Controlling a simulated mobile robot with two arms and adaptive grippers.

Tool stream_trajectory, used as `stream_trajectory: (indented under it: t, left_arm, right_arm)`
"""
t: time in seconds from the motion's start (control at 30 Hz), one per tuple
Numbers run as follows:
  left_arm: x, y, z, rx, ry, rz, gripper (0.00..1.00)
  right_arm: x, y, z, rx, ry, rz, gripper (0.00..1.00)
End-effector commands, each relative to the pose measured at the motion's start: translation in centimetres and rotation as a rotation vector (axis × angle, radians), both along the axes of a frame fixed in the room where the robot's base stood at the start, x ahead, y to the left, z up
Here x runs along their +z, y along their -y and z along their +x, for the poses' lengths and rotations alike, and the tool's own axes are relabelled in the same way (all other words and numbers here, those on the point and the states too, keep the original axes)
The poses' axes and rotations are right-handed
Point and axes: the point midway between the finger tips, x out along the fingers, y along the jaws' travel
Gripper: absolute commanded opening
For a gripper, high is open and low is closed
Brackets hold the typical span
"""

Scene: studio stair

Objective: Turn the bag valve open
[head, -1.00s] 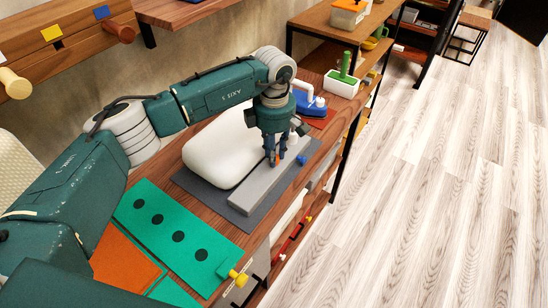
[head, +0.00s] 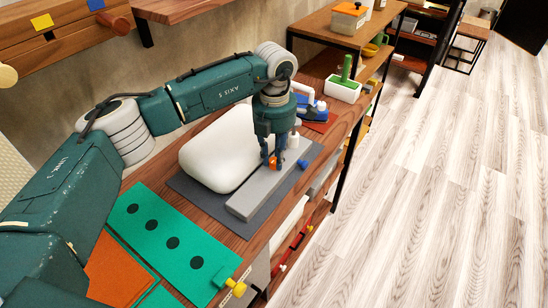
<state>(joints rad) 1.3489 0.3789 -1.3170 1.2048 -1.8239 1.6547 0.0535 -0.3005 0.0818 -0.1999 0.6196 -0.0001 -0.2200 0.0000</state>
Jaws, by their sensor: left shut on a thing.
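A white, puffy bag (head: 214,153) lies on a dark grey mat (head: 190,190) on the wooden bench. A light grey bar (head: 262,192) lies along its right side. My left gripper (head: 276,163) points down over the far part of the bar, beside the bag. It is shut on a small orange valve (head: 271,162), which shows at the fingertips. The fingers partly hide the valve, so I cannot tell its exact angle. A white fitting (head: 294,141) and a small blue piece (head: 302,164) are just right of the gripper. My right gripper is not in view.
Green panel with dark round spots (head: 165,235) lies at the near end of the bench, with a yellow knob (head: 236,287). Beyond the gripper are a blue tool (head: 310,109) and a white planter (head: 343,88). The floor (head: 450,190) to the right is clear.

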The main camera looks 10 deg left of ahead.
Motion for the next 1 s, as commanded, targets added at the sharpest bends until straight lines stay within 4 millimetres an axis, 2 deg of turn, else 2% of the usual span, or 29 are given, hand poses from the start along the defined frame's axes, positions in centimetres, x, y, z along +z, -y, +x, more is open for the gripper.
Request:
stream_trajectory:
  t: [0.63, 0.67, 0.73, 1.0]
  left_arm:
    - [0.22, 0.13, 0.17, 0.049, 0.006, -0.004, 0.0]
    - [0.22, 0.13, 0.17, 0.049, 0.006, -0.004, 0.26]
    - [0.21, 0.11, 0.16, 0.049, 0.005, -0.003, 0.4]
    - [0.12, 0.06, 0.1, 0.048, 0.004, -0.002, 0.41]
  right_arm:
    - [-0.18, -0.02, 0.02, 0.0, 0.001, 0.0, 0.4]
    - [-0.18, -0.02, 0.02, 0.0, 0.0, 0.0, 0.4]
    - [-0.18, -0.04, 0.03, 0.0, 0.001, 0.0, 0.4]
    - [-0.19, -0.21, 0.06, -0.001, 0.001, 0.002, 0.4]
